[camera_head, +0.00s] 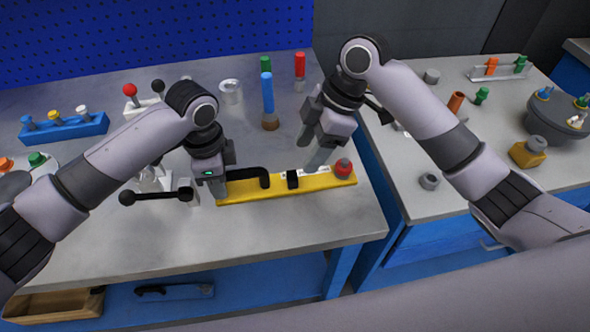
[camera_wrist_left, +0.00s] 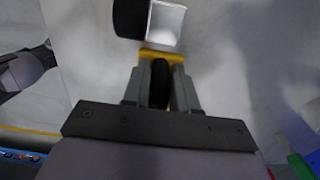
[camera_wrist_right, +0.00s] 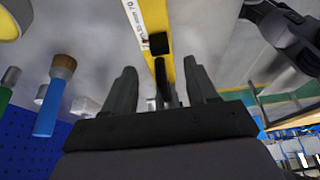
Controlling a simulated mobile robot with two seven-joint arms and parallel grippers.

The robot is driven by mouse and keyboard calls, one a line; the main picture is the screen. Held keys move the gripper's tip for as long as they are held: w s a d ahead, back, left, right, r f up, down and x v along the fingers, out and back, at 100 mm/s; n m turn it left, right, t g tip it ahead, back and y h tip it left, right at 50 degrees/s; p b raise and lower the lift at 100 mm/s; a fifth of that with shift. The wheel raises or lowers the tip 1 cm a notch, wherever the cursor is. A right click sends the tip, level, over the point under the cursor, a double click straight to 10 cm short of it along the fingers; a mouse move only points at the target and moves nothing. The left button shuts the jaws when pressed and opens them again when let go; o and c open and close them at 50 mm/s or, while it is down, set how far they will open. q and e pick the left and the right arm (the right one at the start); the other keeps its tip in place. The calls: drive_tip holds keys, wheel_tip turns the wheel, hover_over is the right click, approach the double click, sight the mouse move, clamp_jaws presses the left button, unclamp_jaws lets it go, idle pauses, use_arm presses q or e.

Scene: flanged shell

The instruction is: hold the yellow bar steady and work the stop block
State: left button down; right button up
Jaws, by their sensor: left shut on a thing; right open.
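The yellow bar (camera_head: 318,183) lies on the grey bench near its front right, with a white printed scale strip along it. A small black block (camera_head: 292,179), apparently the stop block, sits on the bar; it also shows in the right wrist view (camera_wrist_right: 159,43). My left gripper (camera_head: 220,190) is shut on the black handle (camera_head: 250,174) at the bar's left end; its fingers flank the handle in the left wrist view (camera_wrist_left: 159,84).
A black lever with a ball end (camera_head: 155,196) stands left of the bar. A blue-handled tool (camera_head: 267,92) and a red-topped piece (camera_head: 299,66) stand behind. The bench front is clear.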

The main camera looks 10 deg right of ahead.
sight(293, 175)
drive_tip(key=x, duration=0.7)
drive_tip(key=shift+a+f, duration=0.1)
drive_tip(key=shift+f, duration=0.1)
